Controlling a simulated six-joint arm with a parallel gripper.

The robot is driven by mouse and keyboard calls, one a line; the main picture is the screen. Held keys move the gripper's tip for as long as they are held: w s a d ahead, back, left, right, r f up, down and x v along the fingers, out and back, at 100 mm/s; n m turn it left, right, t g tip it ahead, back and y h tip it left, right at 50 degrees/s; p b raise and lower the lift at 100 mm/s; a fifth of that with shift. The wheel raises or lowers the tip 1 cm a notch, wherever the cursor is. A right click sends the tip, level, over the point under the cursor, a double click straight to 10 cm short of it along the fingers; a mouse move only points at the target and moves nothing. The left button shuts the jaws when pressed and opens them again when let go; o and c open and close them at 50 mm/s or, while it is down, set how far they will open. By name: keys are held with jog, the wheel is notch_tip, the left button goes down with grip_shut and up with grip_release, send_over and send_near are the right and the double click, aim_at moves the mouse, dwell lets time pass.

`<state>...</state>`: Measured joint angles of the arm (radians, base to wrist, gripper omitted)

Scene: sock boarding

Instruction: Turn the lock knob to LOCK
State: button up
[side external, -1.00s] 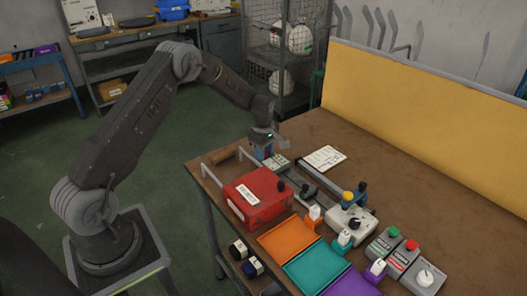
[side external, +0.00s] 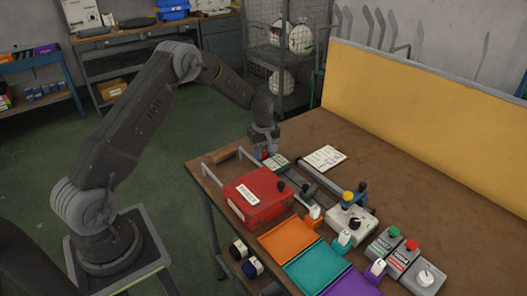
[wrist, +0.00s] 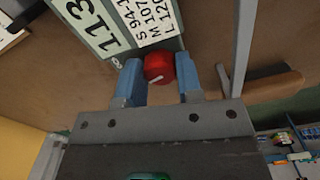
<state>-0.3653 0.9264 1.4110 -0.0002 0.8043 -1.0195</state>
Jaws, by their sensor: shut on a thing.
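The lock knob is a small round red knob (wrist: 159,67) with a white pointer line, in the middle of the wrist view. My gripper (wrist: 159,80) has one blue finger on each side of the knob and is shut on it. The pointer line lies toward the gripper body. Beside the knob is a pale green scale plate (wrist: 100,25) with printed numbers and a small white mark at its edge; no LOCK lettering is readable. In the side view my gripper (side external: 264,153) is low at the table's far left corner, by the plate (side external: 278,162), and mostly covers the knob.
A red box (side external: 262,205) stands in front of the gripper, with metal rails alongside. A wooden roller (side external: 225,155) lies left. A clipboard (side external: 325,158), a grey knob unit (side external: 352,222) and orange (side external: 290,240) and teal (side external: 318,265) trays are on the table. Bare tabletop lies toward the yellow panel.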

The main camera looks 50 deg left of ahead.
aim_at(263, 152)
jog(key=o, duration=0.7)
jog(key=shift+c, duration=0.2)
notch_tip(263, 152, up, 14)
jog(key=shift+o, duration=0.4)
jog(key=shift+f, duration=0.1)
